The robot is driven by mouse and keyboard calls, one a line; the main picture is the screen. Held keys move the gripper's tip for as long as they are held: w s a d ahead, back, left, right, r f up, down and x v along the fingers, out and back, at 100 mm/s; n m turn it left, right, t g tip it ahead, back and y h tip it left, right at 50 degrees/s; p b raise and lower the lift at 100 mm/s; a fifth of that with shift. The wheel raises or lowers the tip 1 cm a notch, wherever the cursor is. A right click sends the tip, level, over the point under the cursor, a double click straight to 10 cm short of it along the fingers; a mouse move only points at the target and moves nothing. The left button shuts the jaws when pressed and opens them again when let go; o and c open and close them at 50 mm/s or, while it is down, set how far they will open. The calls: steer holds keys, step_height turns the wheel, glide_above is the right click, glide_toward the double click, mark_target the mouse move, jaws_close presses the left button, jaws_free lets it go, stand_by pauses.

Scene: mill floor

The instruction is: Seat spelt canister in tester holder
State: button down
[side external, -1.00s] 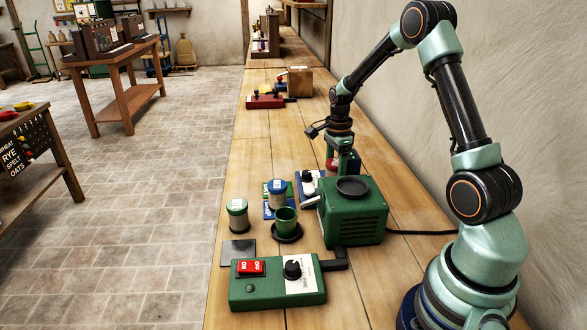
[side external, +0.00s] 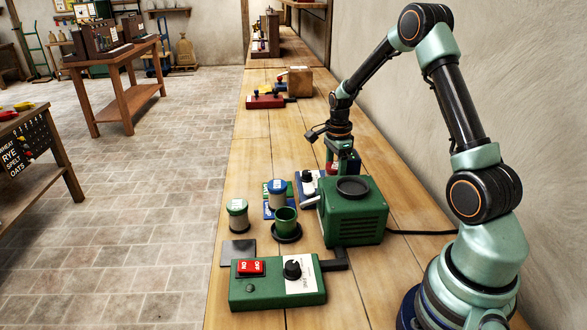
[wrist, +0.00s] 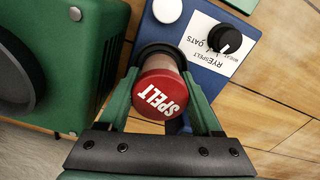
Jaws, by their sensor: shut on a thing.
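The spelt canister (wrist: 158,93) has a red lid reading SPELT and a pale pinkish body. My gripper (wrist: 166,105) is shut on it, one green finger on each side. In the side external view my gripper (side external: 341,168) is behind the green machine, with only a bit of the red canister (side external: 331,167) showing. The blue tester (wrist: 222,45) has a white button, a black knob and a grain label. Its black round holder (wrist: 160,50) shows just beyond the canister in the wrist view; I cannot tell whether the canister is inside it or above it.
A green machine (side external: 353,218) with a black top disc stands close beside my gripper. Nearer are a green-lidded canister (side external: 237,214), a blue-lidded canister (side external: 278,194), a green cup (side external: 286,221) on a black base, and a green switch box (side external: 277,283).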

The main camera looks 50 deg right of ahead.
mark_target(335, 166)
steer(key=shift+c, duration=1.8)
jaws_free()
steer(key=shift+f, duration=0.1)
steer(key=shift+r, duration=5.5)
steer(key=shift+a+r, duration=0.1)
steer(key=s+a+r+n+t, duration=0.2)
steer(key=s+a+r+n, duration=0.1)
steer(key=a+n, duration=0.4)
steer(key=s+a+r+n+t, duration=0.1)
steer(key=s+a+r+n, duration=0.2)
steer(key=a+n, duration=0.4)
steer(key=s+a+r+n+t, duration=0.2)
steer(key=s+a+r+n, duration=0.1)
steer(key=a+n, duration=0.4)
steer(key=s+n, duration=0.1)
steer(key=n, duration=0.1)
steer(key=shift+s+a+n+t, duration=0.2)
steer(key=shift+a+n+t, duration=0.1)
steer(key=shift+a+n, duration=0.1)
